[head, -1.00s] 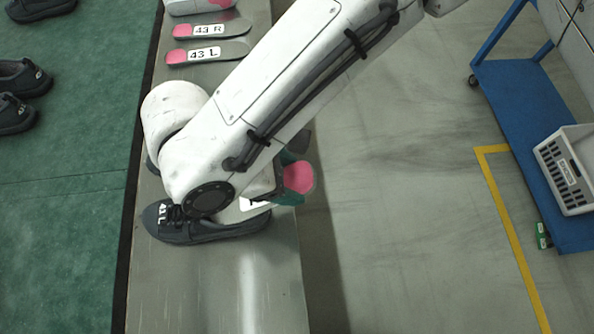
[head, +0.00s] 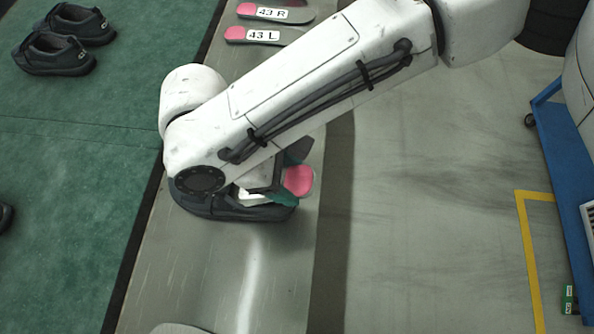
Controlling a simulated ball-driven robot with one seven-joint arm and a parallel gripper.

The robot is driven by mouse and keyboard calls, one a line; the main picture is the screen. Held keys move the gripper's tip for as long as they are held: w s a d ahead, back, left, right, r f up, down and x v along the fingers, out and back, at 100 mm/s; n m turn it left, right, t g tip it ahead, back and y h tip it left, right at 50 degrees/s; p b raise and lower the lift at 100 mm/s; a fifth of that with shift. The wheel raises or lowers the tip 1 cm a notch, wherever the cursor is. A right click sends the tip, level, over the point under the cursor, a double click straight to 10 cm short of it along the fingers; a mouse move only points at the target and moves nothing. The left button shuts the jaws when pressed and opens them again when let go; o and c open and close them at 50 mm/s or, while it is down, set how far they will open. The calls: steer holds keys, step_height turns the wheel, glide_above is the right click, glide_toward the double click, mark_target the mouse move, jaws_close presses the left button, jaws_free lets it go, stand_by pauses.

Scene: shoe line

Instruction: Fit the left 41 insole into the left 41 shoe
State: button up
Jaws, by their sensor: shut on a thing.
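My gripper (head: 285,182) is shut on an insole with a pink end (head: 299,181). Part of its pale surface shows between the arm and the shoe, and no label can be read on it now. The dark shoe (head: 238,213) lies on the grey bench below my gripper, its opening mostly hidden by my arm. In the earlier frame this shoe reads 41 L. The insole's pink end lies above the shoe's right end in the picture. I cannot tell whether insole and shoe touch.
Insoles marked 43 L (head: 285,37) and 43 R (head: 300,16) lie at the bench's (head: 200,275) far end. Dark shoes (head: 55,55) stand on the green floor at left. A blue cart (head: 565,180) stands at right. The bench is bare before the shoe.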

steer(key=shift+y, duration=0.4)
steer(key=shift+a+f+b, duration=0.15)
steer(key=shift+a+f, duration=0.2)
steer(key=shift+a, duration=0.65)
steer(key=shift+a+f+b, duration=0.15)
steer(key=shift+a+f, duration=0.25)
steer(key=shift+a, duration=0.65)
steer(key=shift+a+f+b, duration=0.15)
steer(key=shift+a+f, duration=0.2)
steer(key=shift+a, duration=0.65)
steer(key=shift+d+f+y, duration=0.2)
steer(key=shift+f+y, duration=0.1)
steer(key=shift+f, duration=0.2)
steer(key=shift+f+b, duration=0.3)
steer(key=shift+f, duration=0.15)
steer(key=c, duration=0.5)
steer(key=o, duration=1.6)
steer(key=shift+r, duration=0.25)
steer(key=shift+r+p, duration=1.45)
steer(key=shift+p, duration=0.5)
steer(key=shift+r, duration=0.1)
